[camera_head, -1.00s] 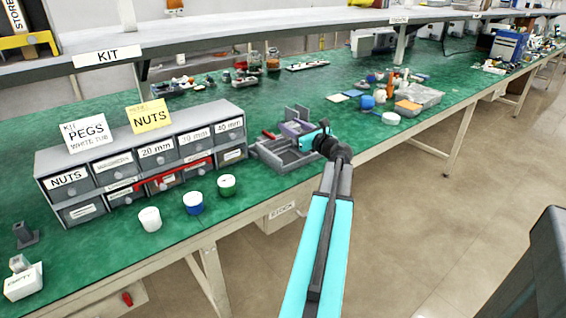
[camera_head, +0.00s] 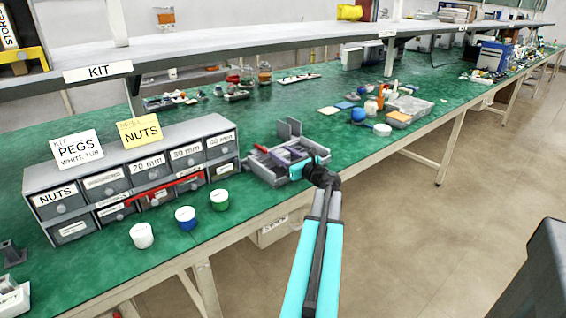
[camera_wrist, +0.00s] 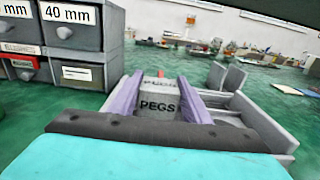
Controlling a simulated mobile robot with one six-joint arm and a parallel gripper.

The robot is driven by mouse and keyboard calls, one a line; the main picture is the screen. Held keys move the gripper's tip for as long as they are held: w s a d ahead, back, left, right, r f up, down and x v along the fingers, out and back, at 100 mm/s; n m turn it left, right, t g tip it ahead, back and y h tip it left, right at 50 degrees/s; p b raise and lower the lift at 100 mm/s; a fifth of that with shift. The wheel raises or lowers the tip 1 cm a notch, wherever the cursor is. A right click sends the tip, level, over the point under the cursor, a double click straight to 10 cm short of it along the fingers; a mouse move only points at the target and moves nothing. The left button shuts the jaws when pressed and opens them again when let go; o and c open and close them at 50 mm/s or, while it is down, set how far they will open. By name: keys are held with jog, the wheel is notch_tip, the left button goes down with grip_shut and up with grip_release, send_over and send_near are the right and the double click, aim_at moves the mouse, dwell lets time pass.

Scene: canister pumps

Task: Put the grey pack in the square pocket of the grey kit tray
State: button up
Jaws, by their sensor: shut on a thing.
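The grey pack (camera_wrist: 158,104), marked PEGS, sits between the two purple fingers of my gripper (camera_wrist: 158,98) in the wrist view. My gripper is shut on it from both sides.
A grey drawer unit (camera_head: 105,183) with labels stands left of the tray. White, blue-banded and green-banded tubs (camera_head: 186,217) stand in front of it. An upright grey holder (camera_head: 289,130) stands at the tray's back. Green bench (camera_head: 350,148) is clear right of the tray.

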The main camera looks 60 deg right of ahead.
jog(key=shift+f, duration=0.1)
jog(key=shift+f, duration=1.85)
jog(key=shift+f, duration=0.15)
jog(key=o, duration=1.1)
jog(key=shift+c, duration=0.2)
jog(key=shift+r, duration=0.25)
jog(key=b+v, duration=0.1)
jog(key=v, duration=1.1)
jog(key=shift+f, duration=0.1)
